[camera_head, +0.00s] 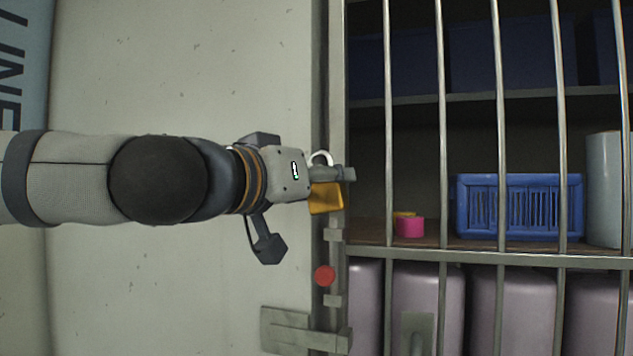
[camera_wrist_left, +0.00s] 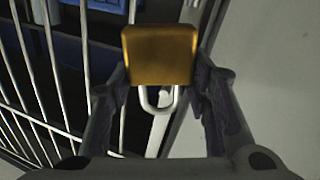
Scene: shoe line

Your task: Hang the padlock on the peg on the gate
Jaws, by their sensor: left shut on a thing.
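The padlock (camera_head: 326,200) has a brass-coloured body and a silver shackle. My left gripper (camera_head: 338,174) is shut on it, in front of the gate's left edge. In the head view the shackle points up and the body hangs below the fingers. In the left wrist view the padlock (camera_wrist_left: 160,55) sits between the fingertips (camera_wrist_left: 162,76), with its shackle toward the bottom of the picture. A red round end (camera_head: 325,276), apparently the peg, shows on the gate's edge below the padlock, apart from it. My right gripper is not in view.
The barred gate (camera_head: 443,130) fills the right side, beside a pale wall (camera_head: 190,70). A metal latch plate (camera_head: 285,330) is low on the left. Behind the bars are a blue basket (camera_head: 518,207), a pink item (camera_head: 410,227) and pale containers (camera_head: 428,300).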

